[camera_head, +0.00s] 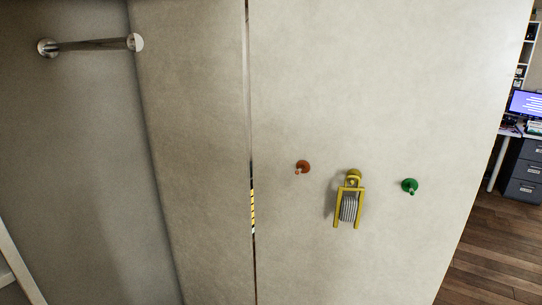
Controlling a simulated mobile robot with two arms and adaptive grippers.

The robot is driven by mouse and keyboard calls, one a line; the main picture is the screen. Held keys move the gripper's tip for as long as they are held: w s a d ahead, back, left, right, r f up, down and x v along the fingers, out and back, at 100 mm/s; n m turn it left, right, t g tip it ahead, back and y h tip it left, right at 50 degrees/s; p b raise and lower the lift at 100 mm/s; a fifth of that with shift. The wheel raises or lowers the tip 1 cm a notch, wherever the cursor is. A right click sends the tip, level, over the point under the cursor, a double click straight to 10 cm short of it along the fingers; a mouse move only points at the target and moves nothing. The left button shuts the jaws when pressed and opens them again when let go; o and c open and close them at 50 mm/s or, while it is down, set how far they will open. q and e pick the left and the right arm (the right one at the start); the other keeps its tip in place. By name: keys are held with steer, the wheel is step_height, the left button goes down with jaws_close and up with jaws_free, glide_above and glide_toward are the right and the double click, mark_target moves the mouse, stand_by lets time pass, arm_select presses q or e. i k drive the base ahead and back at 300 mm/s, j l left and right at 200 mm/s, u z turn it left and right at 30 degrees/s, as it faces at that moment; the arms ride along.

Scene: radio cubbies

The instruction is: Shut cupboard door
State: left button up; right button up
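A pale grey panel (190,130) and a wider pale panel (330,90) fill most of the head view. A narrow, dark vertical gap runs between them, with a strip of black and yellow stripes showing in its lower part. A darker grey panel (70,150) on the left has a metal bar handle (90,44) near its top. I cannot tell which panel is the cupboard door or how far it stands open. Neither of my grippers is in view.
The wide panel carries a red hook (302,167), a yellow hook (353,175) and a green hook (409,186). A yellow-framed item (348,206) hangs from the yellow hook. At right are a dark drawer cabinet (525,172), a monitor (526,104) and bare wooden floor (490,245).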

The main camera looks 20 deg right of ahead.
mark_target(408, 99)
steer(key=z, duration=0.3)
steer(key=l+z, duration=0.5)
steer(key=i+l+z, duration=0.15)
steer(key=l+z, duration=0.3)
steer(key=i+l+z, duration=0.2)
steer(key=l+z, duration=0.3)
steer(key=i+l+z, duration=0.55)
steer(key=i+z, duration=0.3)
steer(key=i+u, duration=0.35)
steer(key=i+l+u, duration=0.35)
steer(key=i+j+u, duration=0.1)
steer(key=u, duration=0.35)
steer(key=i+u, duration=0.4)
steer(key=i+l+u, duration=0.1)
steer(key=u, duration=0.35)
steer(key=i+l+u, duration=0.1)
steer(key=u, duration=0.3)
steer(key=i+l+u, duration=0.2)
steer(key=u, duration=0.25)
steer(key=i+u, duration=0.2)
steer(key=u, duration=0.3)
steer(key=i+l+u, duration=0.2)
steer(key=u, duration=0.3)
steer(key=i+l+u, duration=0.15)
steer(key=u, duration=0.35)
steer(key=i+l+u, duration=0.15)
steer(key=l+u, duration=0.2)
steer(key=u, duration=0.15)
